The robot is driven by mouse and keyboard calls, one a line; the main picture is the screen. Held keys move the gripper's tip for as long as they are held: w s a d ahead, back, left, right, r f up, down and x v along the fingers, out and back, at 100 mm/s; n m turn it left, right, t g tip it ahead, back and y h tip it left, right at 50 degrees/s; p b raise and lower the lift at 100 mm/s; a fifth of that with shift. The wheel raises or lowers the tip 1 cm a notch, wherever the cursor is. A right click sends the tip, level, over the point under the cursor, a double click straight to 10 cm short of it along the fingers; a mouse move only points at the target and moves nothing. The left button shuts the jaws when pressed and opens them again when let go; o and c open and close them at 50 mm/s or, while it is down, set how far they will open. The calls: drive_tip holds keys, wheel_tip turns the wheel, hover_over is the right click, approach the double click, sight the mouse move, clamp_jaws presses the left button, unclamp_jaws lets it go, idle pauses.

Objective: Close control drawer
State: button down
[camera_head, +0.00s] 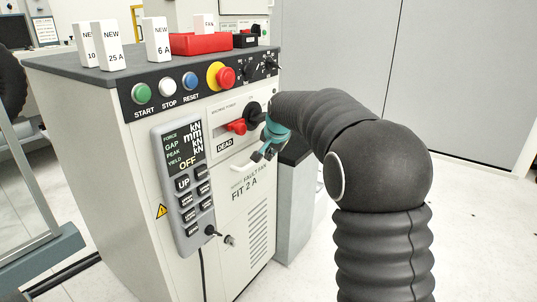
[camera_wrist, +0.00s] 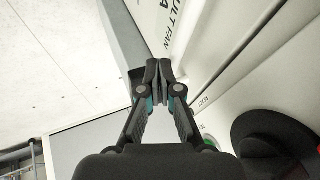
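The white machine cabinet (camera_head: 140,150) fills the left and middle of the head view. Its front panel reads FAULT FAN, FIT 2 A (camera_head: 244,190), with a pale handle-like bar (camera_head: 243,168) above the text. Part of that lettering shows in the wrist view (camera_wrist: 177,25). I cannot tell which front section is the control drawer or how far it stands out. My gripper (camera_head: 262,155) is beside the cabinet front, just right of the pale bar and below the black knob. In the wrist view its fingertips (camera_wrist: 159,72) are together, with nothing visible between them.
START, STOP and RESET buttons and a red stop button (camera_head: 226,76) line the top. Open floor lies at right.

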drive_tip(key=s+d+f+v, duration=0.1)
drive_tip(key=d+v, duration=0.1)
drive_tip(key=v, duration=1)
drive_tip(key=s+d+f+n+g, duration=0.2)
drive_tip(key=s+f+n, duration=0.2)
drive_tip(key=s+f, duration=0.45)
drive_tip(key=s+d+f+n, duration=0.1)
drive_tip(key=s, duration=1.3)
drive_tip(key=s+d+f+n+t+h, duration=0.1)
drive_tip(key=s+d+f+n, duration=0.1)
drive_tip(key=s, duration=1.3)
drive_tip(key=shift+s, duration=0.35)
drive_tip(key=shift+f, duration=0.15)
